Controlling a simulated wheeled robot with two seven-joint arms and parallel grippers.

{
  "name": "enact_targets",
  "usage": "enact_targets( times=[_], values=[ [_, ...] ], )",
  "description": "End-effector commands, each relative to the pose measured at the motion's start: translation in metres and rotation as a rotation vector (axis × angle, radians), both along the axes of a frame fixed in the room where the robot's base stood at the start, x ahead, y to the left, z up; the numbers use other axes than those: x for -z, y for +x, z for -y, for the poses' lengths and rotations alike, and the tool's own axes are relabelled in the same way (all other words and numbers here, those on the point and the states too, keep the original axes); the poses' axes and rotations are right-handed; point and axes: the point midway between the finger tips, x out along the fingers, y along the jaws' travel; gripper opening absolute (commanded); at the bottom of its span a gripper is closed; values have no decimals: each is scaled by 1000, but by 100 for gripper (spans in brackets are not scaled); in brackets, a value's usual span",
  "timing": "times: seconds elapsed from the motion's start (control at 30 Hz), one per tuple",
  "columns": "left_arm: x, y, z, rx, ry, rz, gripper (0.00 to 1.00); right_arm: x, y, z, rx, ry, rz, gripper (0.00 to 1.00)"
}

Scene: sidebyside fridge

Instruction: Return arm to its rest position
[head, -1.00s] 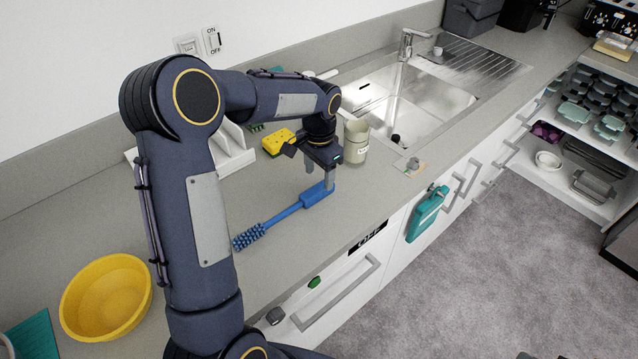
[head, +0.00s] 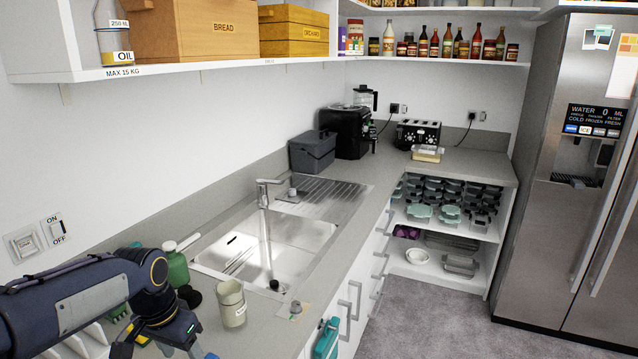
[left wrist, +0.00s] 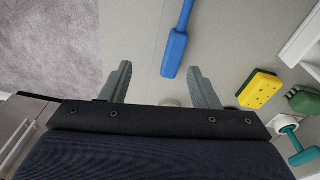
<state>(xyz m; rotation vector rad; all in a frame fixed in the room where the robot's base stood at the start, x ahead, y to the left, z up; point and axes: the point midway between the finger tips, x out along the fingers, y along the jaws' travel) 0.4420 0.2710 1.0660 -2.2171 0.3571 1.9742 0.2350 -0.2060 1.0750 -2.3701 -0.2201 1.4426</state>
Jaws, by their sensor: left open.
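My left arm (head: 80,300) comes in from the left edge of the head view, at the lower left over the counter. My left gripper (left wrist: 160,85) shows in the left wrist view with its two grey fingers spread apart and nothing between them. A blue brush (left wrist: 176,50) lies on the counter below, its handle end just past the fingertips and apart from them. In the head view the gripper is partly cut off by the bottom edge. My right gripper is in no view.
A beige cup (head: 232,303) and a green bottle (head: 177,268) stand close to my left wrist. A yellow sponge (left wrist: 259,89) lies beside the brush. The sink (head: 265,245) lies beyond. A shelf (head: 190,68) with boxes hangs above; a fridge (head: 560,170) stands at the right.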

Motion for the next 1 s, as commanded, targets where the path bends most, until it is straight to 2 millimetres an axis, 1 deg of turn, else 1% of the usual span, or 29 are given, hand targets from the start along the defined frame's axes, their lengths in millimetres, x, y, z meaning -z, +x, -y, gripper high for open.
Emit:
enact_targets(
  times=[0.03,0.07,0.1,0.17,0.2,0.3,0.4,0.5,0.6,0.7,1.0],
  values=[
    [-12,-22,2,-34,-23,32,55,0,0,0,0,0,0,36],
    [-17,-33,3,-54,-38,49,55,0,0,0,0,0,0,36],
    [-22,-49,6,-83,-61,69,55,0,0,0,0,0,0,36],
    [-28,-72,11,-124,-96,102,55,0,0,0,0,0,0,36],
    [-31,-87,15,-152,-120,123,55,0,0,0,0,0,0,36],
    [-33,-124,26,-220,-183,176,55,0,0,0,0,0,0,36],
    [-29,-157,38,-285,-247,222,55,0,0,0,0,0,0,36],
    [-21,-181,49,-339,-303,258,55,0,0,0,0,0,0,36],
    [-14,-197,58,-375,-345,283,55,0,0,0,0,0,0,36],
    [-10,-205,63,-396,-370,296,55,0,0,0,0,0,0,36],
    [-8,-208,65,-404,-379,300,55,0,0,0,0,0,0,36]
  ],
)
